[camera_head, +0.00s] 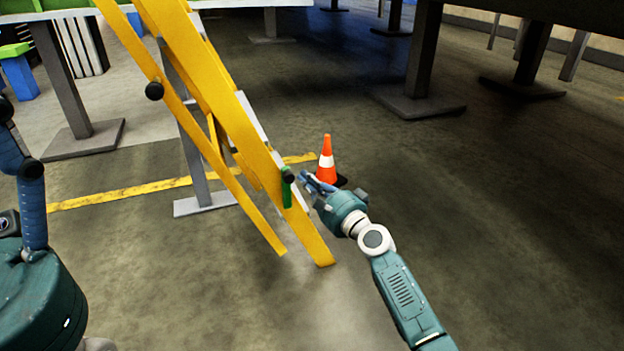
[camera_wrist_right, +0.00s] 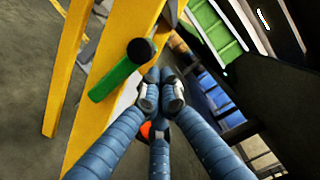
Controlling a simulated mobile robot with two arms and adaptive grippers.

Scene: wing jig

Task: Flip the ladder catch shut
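The yellow ladder (camera_head: 205,95) leans in the left half of the head view. Its catch is a short green bar (camera_head: 286,193) with a black round knob at its top end, low on the near rail. In the head view the bar hangs about vertically. In the right wrist view the green catch (camera_wrist_right: 115,80) lies slantwise across the yellow rail. My right gripper (camera_head: 305,179) is just right of the catch, fingertips close to the knob. Its fingertips (camera_wrist_right: 160,90) are together, with nothing seen between them. My left gripper (camera_head: 33,200) shows only in part at the left edge.
An orange and white cone (camera_head: 326,160) stands on the floor behind my right gripper. Table legs with wide feet (camera_head: 420,100) stand at the back. A yellow floor line (camera_head: 120,194) passes behind the ladder.

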